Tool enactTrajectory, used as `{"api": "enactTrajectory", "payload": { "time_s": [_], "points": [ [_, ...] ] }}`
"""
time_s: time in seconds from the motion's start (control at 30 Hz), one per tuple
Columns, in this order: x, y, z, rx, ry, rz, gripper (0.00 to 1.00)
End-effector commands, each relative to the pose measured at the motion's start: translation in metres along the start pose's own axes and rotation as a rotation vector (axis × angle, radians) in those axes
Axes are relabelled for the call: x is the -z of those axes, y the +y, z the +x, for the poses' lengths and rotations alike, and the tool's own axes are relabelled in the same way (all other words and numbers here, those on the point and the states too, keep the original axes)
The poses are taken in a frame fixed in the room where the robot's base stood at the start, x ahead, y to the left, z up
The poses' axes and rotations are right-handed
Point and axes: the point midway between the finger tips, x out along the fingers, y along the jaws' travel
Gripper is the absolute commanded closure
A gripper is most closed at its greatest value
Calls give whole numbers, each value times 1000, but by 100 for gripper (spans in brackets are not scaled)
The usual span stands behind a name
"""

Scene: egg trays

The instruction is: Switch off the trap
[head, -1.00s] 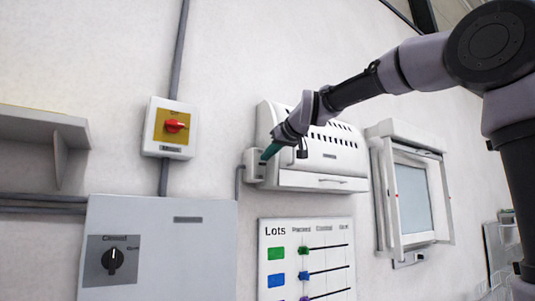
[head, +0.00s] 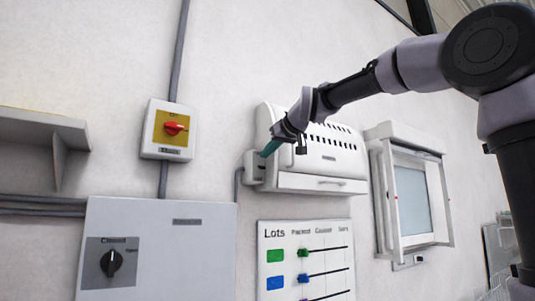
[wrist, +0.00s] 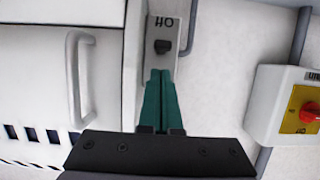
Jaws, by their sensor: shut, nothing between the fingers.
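The trap is a white wall unit (head: 320,160) with dark slots and a handled lower front, right of centre in the head view. A small white switch box (head: 251,160) is fixed to its left side. In the wrist view this box (wrist: 153,95) carries a small black switch (wrist: 161,46) with a label that reads upside down. My gripper (head: 264,153) is at the switch box, its teal fingers together and empty. In the wrist view, the fingertips (wrist: 160,71) point at the black switch, just short of it in the picture. Whether they touch it I cannot tell.
A yellow isolator with a red knob (head: 173,128) is on the wall to the left; it also shows in the wrist view (wrist: 310,111). Below are a grey cabinet (head: 190,255) with a black dial and a lots board (head: 275,235). A framed screen (head: 412,200) is at the right.

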Motion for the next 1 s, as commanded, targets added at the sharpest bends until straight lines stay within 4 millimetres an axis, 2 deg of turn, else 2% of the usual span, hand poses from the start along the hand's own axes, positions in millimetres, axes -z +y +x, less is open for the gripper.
{"api": "enactTrajectory", "payload": {
  "time_s": [0.17, 0.33, 0.4, 0.7, 0.8, 1.0],
  "points": [
    [10, 1, -10, -1, 3, -1, 100],
    [33, 2, -36, -3, 6, 0, 100],
    [22, 1, -50, -3, 3, 0, 100],
    [-5, 1, -102, -2, 2, 0, 100],
    [-10, 1, -113, -2, 1, 1, 100],
    [-15, 1, -122, -2, 0, 1, 100]
  ]
}}
